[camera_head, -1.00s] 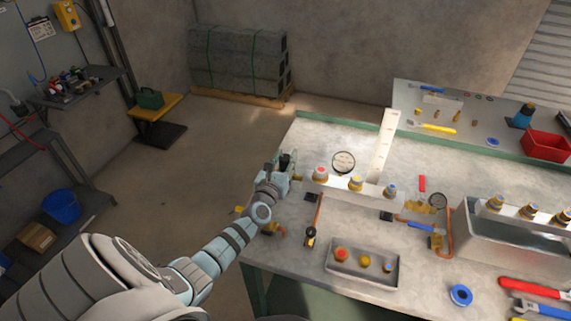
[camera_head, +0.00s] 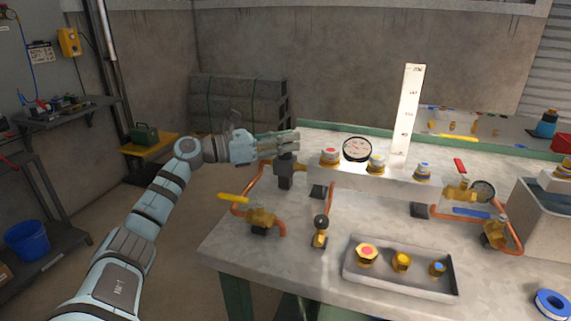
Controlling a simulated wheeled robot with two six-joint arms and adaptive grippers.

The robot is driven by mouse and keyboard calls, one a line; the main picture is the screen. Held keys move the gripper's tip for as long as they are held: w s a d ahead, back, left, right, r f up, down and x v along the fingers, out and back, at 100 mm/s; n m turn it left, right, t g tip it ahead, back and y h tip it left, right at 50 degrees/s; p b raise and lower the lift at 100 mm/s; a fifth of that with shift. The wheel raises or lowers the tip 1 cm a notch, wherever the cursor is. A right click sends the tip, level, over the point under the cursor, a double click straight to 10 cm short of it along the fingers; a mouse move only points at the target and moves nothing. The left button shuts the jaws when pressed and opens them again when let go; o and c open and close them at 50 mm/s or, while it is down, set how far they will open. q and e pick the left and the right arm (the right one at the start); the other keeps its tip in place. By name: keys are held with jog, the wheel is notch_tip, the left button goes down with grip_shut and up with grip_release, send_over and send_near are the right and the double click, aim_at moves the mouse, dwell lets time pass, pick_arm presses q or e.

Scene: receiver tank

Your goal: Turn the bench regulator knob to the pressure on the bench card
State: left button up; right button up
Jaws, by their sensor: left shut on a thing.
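My left gripper (camera_head: 288,143) comes in from the left, roughly level, at the top of a dark regulator body (camera_head: 287,172) at the bench's left end. It is shut on the regulator knob, which the fingers mostly hide. A round white-faced gauge (camera_head: 357,149) stands behind the pale manifold block (camera_head: 385,182); its reading is too small to tell. A tall white strip (camera_head: 406,115) with printed marks stands upright behind the block. I cannot tell which thing is the bench card. My right gripper is not in view.
The metal bench (camera_head: 230,240) carries copper pipes, a yellow-handled valve (camera_head: 262,216), a small valve (camera_head: 320,230) and a grey tray (camera_head: 400,280) with three brass fittings. A second gauge (camera_head: 483,190) and blue tape roll (camera_head: 551,304) are at right. Floor left of the bench is open.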

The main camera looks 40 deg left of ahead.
pick_arm(q)
jog(key=shift+a+r+m+g+h+p, duration=0.15)
jog(key=shift+m+g+h+p, duration=0.25)
jog(key=shift+m+g+h, duration=0.5)
jog(key=shift+w+h, duration=0.1)
jog(key=shift+h, duration=0.3)
jog(key=shift+m+g+h+b, duration=0.4)
jog(key=shift+m+h+b, duration=0.05)
jog(key=shift+m+h, duration=0.05)
jog(key=shift+m+g+h, duration=0.3)
jog(key=shift+g+h, duration=0.1)
jog(key=shift+g, duration=0.1)
jog(key=o, duration=1.2)
jog(key=shift+f, duration=0.2)
jog(key=shift+c, duration=0.2)
notch_tip(320, 180, up, 10)
jog(key=shift+r, duration=0.1)
